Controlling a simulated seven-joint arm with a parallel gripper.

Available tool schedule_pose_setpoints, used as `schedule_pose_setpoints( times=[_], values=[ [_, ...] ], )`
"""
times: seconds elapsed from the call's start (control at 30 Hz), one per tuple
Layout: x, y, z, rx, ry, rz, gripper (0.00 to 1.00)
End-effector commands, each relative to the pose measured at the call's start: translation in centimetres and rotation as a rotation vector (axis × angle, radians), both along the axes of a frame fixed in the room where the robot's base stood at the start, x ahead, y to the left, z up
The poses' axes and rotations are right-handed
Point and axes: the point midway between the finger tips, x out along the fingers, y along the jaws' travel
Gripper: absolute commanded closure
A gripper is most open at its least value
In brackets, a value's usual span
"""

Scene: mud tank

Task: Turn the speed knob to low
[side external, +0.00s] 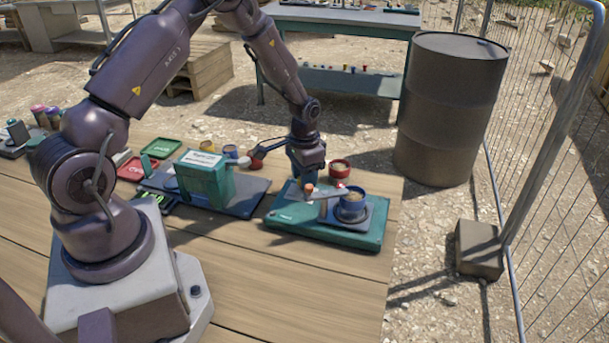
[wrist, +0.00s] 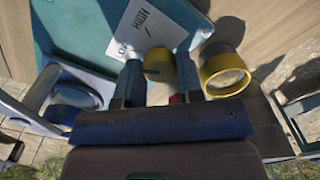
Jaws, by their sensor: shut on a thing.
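The teal machine (side external: 318,228) stands near the table's right end in the side view, and its teal top also shows in the wrist view (wrist: 75,30). A white label (wrist: 140,30) on it carries lettering that seems to read HIGH and LO. The speed knob (wrist: 157,64) looks yellow-orange and sits between my two fingers in the wrist view. My gripper (wrist: 158,72) points down and is shut on the knob; it also shows over the machine in the side view (side external: 309,182). The knob's pointer and exact setting are hidden by the fingers.
A teal box-shaped device (side external: 205,180) stands to the left. A yellow-rimmed cup (wrist: 225,72) is beside my right finger. The front tabletop is clear.

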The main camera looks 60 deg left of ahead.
Motion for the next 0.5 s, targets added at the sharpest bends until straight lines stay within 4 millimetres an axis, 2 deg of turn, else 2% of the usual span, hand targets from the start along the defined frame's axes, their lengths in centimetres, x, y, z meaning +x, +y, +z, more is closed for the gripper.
schedule_pose_setpoints(
  times=[0.2, 0.5],
  values=[
    [-0.02, 0.05, 0.13, 0.001, 0.001, 0.082, 0.9],
    [-0.02, 0.03, 0.14, 0.0, 0.002, 0.115, 0.9]
  ],
)
